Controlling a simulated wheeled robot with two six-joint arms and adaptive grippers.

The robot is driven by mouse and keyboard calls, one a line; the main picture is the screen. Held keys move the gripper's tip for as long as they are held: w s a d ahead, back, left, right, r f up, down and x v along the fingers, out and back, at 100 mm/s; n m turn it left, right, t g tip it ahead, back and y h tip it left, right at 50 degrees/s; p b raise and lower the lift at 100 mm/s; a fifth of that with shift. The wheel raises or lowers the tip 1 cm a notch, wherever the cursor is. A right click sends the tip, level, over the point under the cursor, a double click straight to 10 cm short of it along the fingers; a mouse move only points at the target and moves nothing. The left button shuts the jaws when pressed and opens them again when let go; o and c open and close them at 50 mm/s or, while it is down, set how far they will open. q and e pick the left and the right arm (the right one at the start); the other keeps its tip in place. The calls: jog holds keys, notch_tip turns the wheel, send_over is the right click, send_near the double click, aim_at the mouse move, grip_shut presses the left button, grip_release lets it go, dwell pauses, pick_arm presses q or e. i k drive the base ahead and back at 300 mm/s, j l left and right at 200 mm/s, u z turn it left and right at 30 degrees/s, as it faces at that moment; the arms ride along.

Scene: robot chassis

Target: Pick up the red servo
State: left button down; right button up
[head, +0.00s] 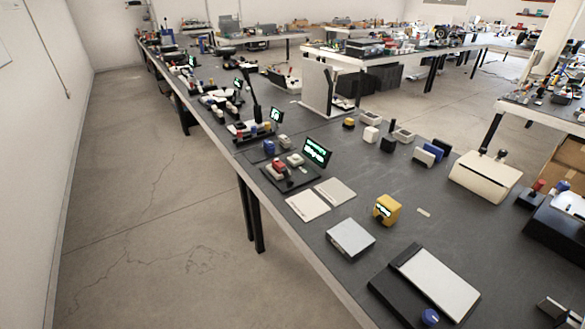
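A small red block-like part (279,165), which may be the red servo, sits on a dark tray (296,184) near the left edge of the long table. It is small in the picture, so I cannot be sure what it is. Neither of my grippers can be made out in the head view.
The long dark table (345,200) is crowded along its length. Near the red part are a lit display (316,152) and pale flat plates (307,205). Open floor (170,220) lies left.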

aim_at(277, 163)
jog(key=i+j+z, duration=0.15)
jog(key=z, duration=0.3)
jog(key=i+j+z, duration=0.1)
jog(key=j+z, duration=0.3)
jog(key=i+j+z, duration=0.1)
jog(key=z, duration=0.35)
jog(key=i+j+z, duration=0.2)
jog(key=j, duration=0.7)
jog(key=k+j+z, duration=0.15)
jog(key=j, duration=0.75)
jog(key=j+z, duration=0.2)
jog(key=j, duration=0.75)
jog(key=j+z, duration=0.15)
jog(key=j, duration=1.25)
jog(key=k+j, duration=0.15)
jog(key=j, duration=0.75)
